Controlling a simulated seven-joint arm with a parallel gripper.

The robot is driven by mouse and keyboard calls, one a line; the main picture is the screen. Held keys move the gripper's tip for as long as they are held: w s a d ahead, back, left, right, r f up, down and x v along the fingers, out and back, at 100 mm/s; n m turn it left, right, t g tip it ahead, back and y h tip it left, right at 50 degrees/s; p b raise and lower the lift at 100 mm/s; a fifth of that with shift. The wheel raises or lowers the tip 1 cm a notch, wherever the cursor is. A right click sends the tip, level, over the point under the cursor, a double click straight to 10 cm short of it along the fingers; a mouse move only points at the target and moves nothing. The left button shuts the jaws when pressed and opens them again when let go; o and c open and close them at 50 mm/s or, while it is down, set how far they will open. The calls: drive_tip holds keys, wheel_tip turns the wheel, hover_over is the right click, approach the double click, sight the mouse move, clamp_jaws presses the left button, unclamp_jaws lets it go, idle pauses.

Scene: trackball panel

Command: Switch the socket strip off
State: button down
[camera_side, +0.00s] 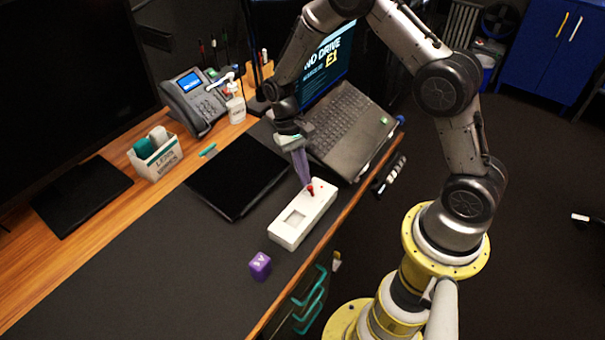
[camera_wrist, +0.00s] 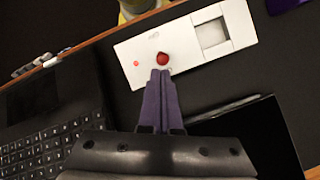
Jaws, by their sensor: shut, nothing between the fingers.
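A white box-like panel (camera_side: 303,213) lies on the dark desk mat, with a red knob (camera_side: 310,189) near one end and a square recess at the other. In the wrist view the panel (camera_wrist: 185,48) also shows a small red dot (camera_wrist: 136,64) beside the red knob (camera_wrist: 162,58). My gripper (camera_side: 305,182) is shut and empty, pointing down at the panel. In the wrist view its purple fingertips (camera_wrist: 160,73) are right by the knob; I cannot tell whether they touch it. I cannot tell for sure which thing is the socket strip; a dark strip with white parts (camera_side: 390,175) is at the desk edge.
An open laptop (camera_side: 345,125) stands just behind my gripper. A closed black tablet-like slab (camera_side: 235,175) lies left of the panel. A phone (camera_side: 193,100), a bottle and a labelled box (camera_side: 157,158) stand farther back. The front-left mat is clear.

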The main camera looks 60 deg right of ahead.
drive_tip(key=shift+s+r+t, duration=0.3)
drive_tip(key=shift+s+t, duration=0.1)
drive_tip(key=shift+t, duration=0.5)
drive_tip(key=shift+s+r+t, duration=0.1)
drive_tip(key=shift+s+t, duration=0.2)
drive_tip(key=shift+t, duration=0.2)
drive_tip(key=shift+s+t, duration=0.15)
drive_tip(key=shift+t, duration=0.15)
drive_tip(key=shift+s+r, duration=0.2)
drive_tip(key=shift+s, duration=0.35)
drive_tip(key=shift+r, duration=0.15)
drive_tip(key=shift+r, duration=0.7)
